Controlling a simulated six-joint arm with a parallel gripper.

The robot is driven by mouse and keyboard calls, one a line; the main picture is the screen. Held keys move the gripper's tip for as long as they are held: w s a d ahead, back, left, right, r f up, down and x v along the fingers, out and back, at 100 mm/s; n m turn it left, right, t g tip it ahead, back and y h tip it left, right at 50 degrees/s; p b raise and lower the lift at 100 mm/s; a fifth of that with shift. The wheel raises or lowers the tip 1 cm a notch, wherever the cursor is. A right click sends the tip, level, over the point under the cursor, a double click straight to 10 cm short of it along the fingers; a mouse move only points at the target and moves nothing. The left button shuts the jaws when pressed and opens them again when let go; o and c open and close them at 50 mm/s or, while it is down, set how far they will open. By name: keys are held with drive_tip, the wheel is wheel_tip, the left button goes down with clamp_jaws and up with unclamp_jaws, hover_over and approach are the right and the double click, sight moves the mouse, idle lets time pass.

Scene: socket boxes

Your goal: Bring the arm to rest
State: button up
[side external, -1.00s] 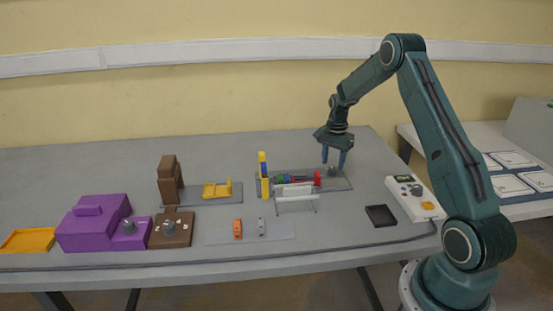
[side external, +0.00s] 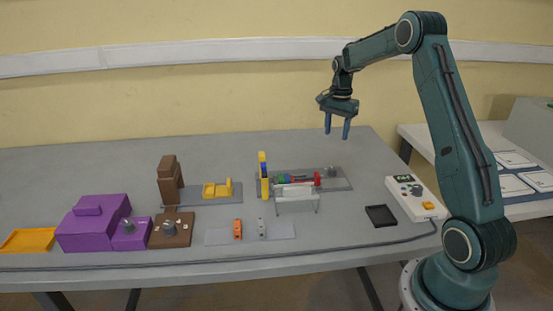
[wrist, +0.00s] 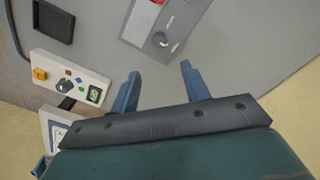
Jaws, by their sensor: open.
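My gripper (side external: 337,134) hangs in the air above the back right of the grey table (side external: 340,240), its two blue fingers apart and pointing down. It is open with nothing between the fingers. In the wrist view the open fingers of my gripper (wrist: 160,82) show against the bare tabletop. Below it stands a grey base plate (side external: 342,184) with a round grey knob (side external: 332,172); the knob also shows in the wrist view (wrist: 160,40), clear of the fingers.
A white control box (side external: 412,200) and a black tray (side external: 381,216) lie at the right. A clear guard (side external: 297,199), a yellow-and-blue post (side external: 263,175), a purple box (side external: 92,226), a brown block (side external: 170,180) and a yellow tray (side external: 28,241) stand further left. The air around my gripper is clear.

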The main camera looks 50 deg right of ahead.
drive_tip(key=s+a+r+n+t, duration=0.1)
drive_tip(key=s+a+r+n, duration=0.15)
drive_tip(key=a+r, duration=0.35)
drive_tip(key=s+a+r+n+t+h, duration=0.1)
drive_tip(key=s+a+r+n, duration=0.2)
drive_tip(key=a, duration=0.5)
drive_tip(key=s+a+r+n+t, duration=0.1)
drive_tip(key=s+a+r+n, duration=0.15)
drive_tip(key=a+r, duration=0.4)
drive_tip(key=s+a+f+n+t+y, duration=0.1)
drive_tip(key=s+a+n+t, duration=0.1)
drive_tip(key=s+a+n, duration=0.8)
drive_tip(key=shift+s+a+f+t, duration=0.35)
drive_tip(key=shift+s+a, duration=0.85)
drive_tip(key=shift+s, duration=2)
